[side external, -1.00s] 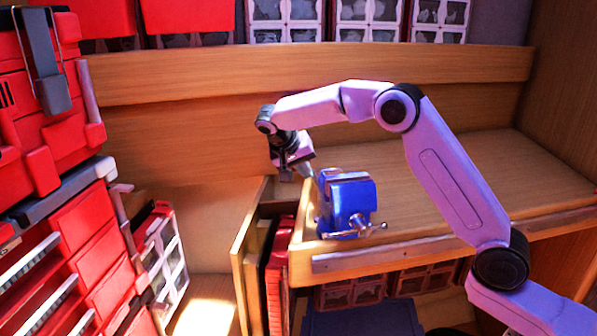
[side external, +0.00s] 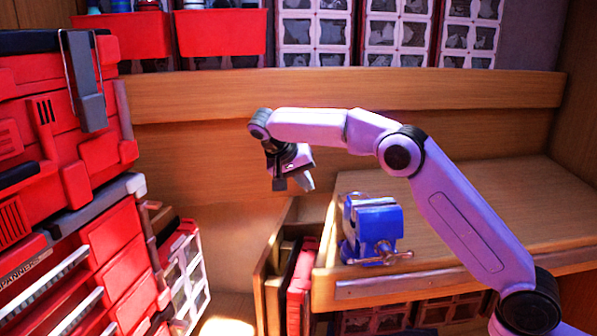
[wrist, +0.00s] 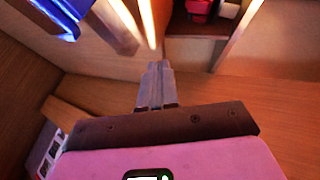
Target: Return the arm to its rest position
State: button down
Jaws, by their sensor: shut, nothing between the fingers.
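My purple arm (side external: 460,215) reaches leftward over the wooden bench with its elbow raised. My gripper (side external: 309,184) hangs at its far left end, pointing down. It is in the air above the opened drawer area and left of the blue vise (side external: 373,228), apart from both. In the wrist view, my gripper (wrist: 157,68) shows its two grey fingers pressed together with nothing between them. Part of the blue vise also shows at that view's upper left corner (wrist: 45,15).
A wooden drawer (side external: 262,285) stands open at the bench's left end, with red items (side external: 301,275) inside. Red tool chests (side external: 60,130) fill the left side. Red bins (side external: 220,35) and clear-fronted drawer units (side external: 395,35) line the back. The bench top (side external: 480,190) behind the vise is clear.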

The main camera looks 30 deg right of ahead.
jog(key=shift+v, duration=2.05)
jog(key=shift+s, duration=0.1)
jog(key=s+a+f+n+y, duration=0.25)
jog(key=s+n, duration=0.25)
jog(key=s, duration=0.3)
jog(key=s+a+f+n+y, duration=0.1)
jog(key=s+a+f+n, duration=0.15)
jog(key=s+n, duration=0.4)
jog(key=s+a+f+n+y, duration=0.2)
jog(key=s+a+n, duration=0.1)
jog(key=s, duration=0.6)
jog(key=s+d+f+n+y, duration=0.1)
jog(key=s+d+f+n, duration=0.1)
jog(key=s+d, duration=0.5)
jog(key=s+d+f+n+g+y, duration=0.1)
jog(key=s+d+f+n, duration=0.1)
jog(key=s+d, duration=0.5)
jog(key=s, duration=0.6)
jog(key=shift+s+d+f+n, duration=0.2)
jog(key=shift+s+d+n, duration=0.15)
jog(key=shift+d, duration=0.05)
